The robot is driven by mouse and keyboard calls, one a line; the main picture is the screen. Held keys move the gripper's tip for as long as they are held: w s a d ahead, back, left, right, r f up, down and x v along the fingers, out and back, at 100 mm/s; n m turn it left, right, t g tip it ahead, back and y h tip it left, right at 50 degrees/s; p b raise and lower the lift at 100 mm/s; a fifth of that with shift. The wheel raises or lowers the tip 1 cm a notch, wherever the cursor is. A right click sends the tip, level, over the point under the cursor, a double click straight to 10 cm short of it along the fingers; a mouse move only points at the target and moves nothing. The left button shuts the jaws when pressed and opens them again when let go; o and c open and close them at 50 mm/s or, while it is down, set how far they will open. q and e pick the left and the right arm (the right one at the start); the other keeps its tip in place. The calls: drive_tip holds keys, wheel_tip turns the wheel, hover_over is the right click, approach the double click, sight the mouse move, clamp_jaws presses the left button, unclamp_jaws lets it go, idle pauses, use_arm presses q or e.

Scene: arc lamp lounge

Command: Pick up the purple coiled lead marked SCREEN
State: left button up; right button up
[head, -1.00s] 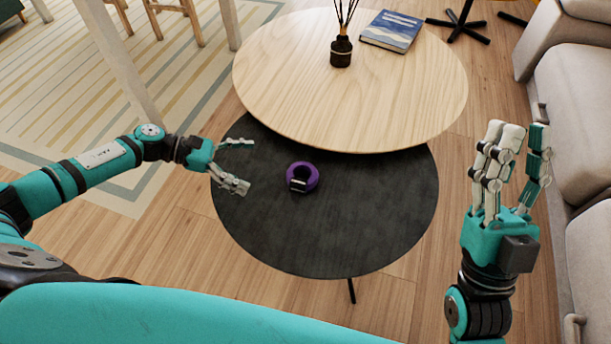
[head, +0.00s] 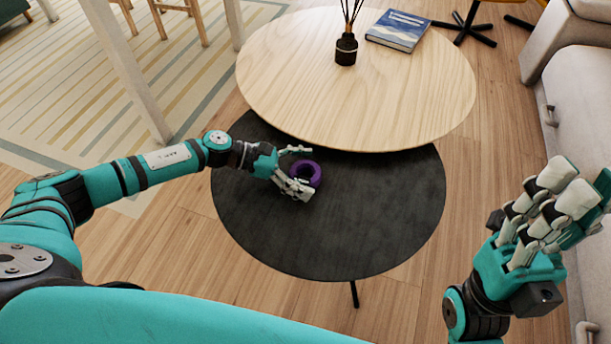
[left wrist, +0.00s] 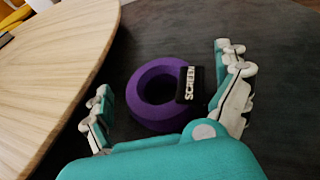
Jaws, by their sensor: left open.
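The purple coiled lead (head: 314,170) is a thick ring lying on the black lower tabletop (head: 350,225). In the left wrist view the lead (left wrist: 142,104) shows a black tag (left wrist: 190,84) reading SCREEN on its right side. My left gripper (head: 300,172) is open, with its fingers reaching around the lead from the left. In the wrist view the lead lies between the spread fingers (left wrist: 163,75), with dark gaps on both sides.
The higher light-wood tabletop (head: 350,90) overhangs the black one just beyond the lead. It carries a dark reed diffuser (head: 346,50) and a blue book (head: 398,30). A pale sofa (head: 580,100) stands at the right. The black top's near part is clear.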

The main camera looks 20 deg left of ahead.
use_arm(q)
drive_tip(key=c, duration=1.3)
drive_tip(key=shift+o, duration=0.2)
drive_tip(key=shift+r, duration=0.15)
